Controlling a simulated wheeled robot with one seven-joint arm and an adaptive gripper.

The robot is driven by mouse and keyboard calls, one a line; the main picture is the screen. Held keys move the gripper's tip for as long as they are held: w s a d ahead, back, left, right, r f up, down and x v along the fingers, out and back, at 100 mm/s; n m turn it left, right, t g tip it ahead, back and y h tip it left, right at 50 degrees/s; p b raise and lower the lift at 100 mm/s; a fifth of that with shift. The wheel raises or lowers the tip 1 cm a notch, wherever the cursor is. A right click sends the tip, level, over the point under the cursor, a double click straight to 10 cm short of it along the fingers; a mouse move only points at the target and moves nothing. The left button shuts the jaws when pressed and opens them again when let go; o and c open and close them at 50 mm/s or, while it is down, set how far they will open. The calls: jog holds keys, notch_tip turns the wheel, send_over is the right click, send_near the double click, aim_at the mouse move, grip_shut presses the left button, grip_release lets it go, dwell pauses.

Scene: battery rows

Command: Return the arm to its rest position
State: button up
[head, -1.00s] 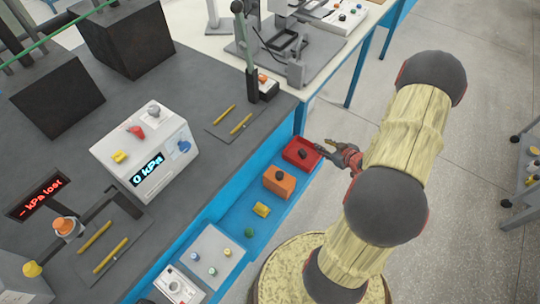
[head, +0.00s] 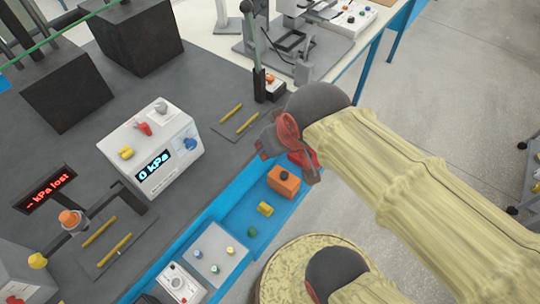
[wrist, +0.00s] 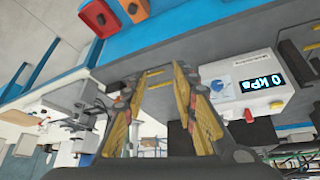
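My gripper (head: 286,162) is over the front edge of the bench, near the blue tray, with my arm reaching in from the right. In the wrist view my gripper (wrist: 168,74) shows two fingers apart with nothing between them; it is open and empty. A red bin (head: 302,160) lies mostly hidden behind my gripper. No rest position is marked in view.
The blue tray (head: 232,222) holds an orange box (head: 284,182) and small yellow and green pieces. The white 0 kPa gauge box (head: 155,150) stands on the dark bench top (head: 195,90). Floor (head: 455,110) is open at right.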

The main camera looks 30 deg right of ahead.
jog(key=s+a, duration=0.2)
jog(key=shift+s+a+r+y, duration=0.15)
jog(key=shift+s+a+y, duration=0.1)
jog(key=shift+s+y, duration=0.15)
dwell(0.4)
